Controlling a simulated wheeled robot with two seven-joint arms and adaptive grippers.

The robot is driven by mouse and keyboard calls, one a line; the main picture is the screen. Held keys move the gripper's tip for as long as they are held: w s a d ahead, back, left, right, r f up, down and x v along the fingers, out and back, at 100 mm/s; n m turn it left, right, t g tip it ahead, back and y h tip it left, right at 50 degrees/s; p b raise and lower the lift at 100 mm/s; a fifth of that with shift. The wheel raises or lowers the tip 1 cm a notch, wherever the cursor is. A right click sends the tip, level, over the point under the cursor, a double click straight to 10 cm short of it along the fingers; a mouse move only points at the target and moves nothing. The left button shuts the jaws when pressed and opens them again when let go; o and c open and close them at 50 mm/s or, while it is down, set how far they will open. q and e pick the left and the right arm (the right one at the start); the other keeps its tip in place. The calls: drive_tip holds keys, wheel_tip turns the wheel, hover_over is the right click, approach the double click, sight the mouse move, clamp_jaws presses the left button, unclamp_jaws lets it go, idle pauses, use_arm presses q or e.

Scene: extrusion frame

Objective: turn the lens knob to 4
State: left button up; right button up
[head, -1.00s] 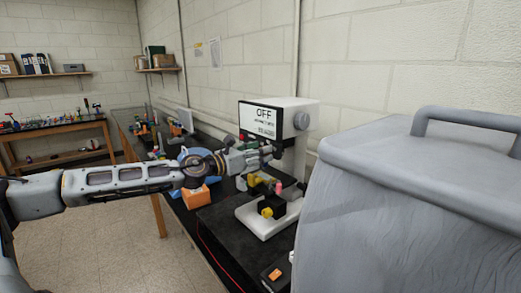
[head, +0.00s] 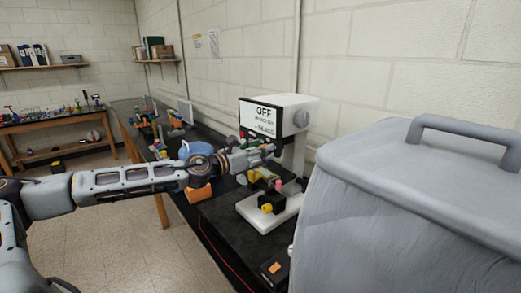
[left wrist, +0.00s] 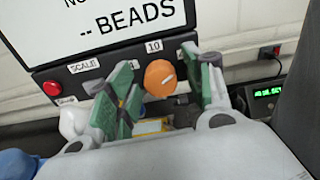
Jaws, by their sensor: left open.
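The lens knob (left wrist: 160,78) is a round orange dial on the dark front panel under the screen. A pale mark shows on its face; I cannot tell which number it points at. A "10" label (left wrist: 153,46) is above it, and a partly hidden label sits to its left. My left gripper (left wrist: 165,72) is open, its green-padded fingers to either side of the knob in the left wrist view. I cannot tell whether they touch it. In the head view the left gripper (head: 268,150) is in front of the white instrument (head: 295,108), hiding the knob. My right gripper is not in view.
A red button (left wrist: 52,88) is at the panel's left. Below the gripper is a white stage (head: 268,217) with black and yellow parts. A large grey bin (head: 400,205) stands close on the right. An orange block (head: 198,192) is left.

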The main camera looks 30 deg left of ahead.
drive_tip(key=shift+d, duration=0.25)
use_arm(q)
drive_tip(key=shift+c, duration=0.5)
drive_tip(key=c, duration=0.9)
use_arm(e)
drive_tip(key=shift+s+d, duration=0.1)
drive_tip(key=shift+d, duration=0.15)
